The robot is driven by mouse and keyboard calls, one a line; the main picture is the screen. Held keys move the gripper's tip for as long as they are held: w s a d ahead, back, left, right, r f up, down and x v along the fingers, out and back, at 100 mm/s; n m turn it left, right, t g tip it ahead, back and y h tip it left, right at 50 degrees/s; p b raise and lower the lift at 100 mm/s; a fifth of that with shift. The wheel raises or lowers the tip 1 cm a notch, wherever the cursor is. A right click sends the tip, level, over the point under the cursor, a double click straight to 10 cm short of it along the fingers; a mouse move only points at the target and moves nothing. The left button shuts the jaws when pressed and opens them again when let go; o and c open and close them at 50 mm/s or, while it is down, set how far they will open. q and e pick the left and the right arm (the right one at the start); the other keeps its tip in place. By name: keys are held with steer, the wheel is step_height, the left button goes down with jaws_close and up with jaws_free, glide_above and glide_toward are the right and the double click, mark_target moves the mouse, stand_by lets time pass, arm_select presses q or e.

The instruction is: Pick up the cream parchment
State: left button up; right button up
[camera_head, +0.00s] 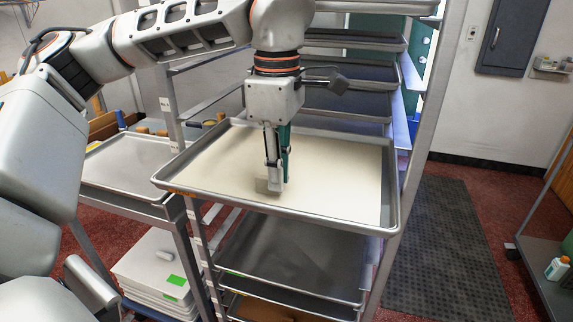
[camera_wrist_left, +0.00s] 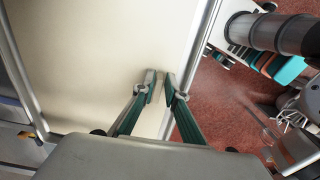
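The cream parchment (camera_head: 320,165) lies flat in a grey metal sheet tray (camera_head: 290,208) on a rack. In the left wrist view the parchment (camera_wrist_left: 95,60) fills much of the left half. My left gripper (camera_head: 273,186) points down over the parchment near the tray's front rim. In the left wrist view its fingertips (camera_wrist_left: 159,88) are close together with a narrow gap between them. No lifted or folded parchment shows between them. I cannot tell whether the tips touch the sheet.
The rack's right front post (camera_head: 415,150) stands beside the tray. Other trays sit above and below, including a lower tray (camera_head: 290,262). Another tray (camera_head: 125,165) stands at the left. A dark floor mat (camera_head: 450,245) lies at the right.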

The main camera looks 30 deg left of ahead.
arm_select(q)
step_height(320, 180, down, 2)
arm_select(e)
steer(key=shift+w+r, duration=0.3)
steer(key=shift+r, duration=0.05)
arm_select(q)
jaws_close()
steer(key=shift+r, duration=0.1)
arm_select(e)
steer(key=shift+f, duration=0.1)
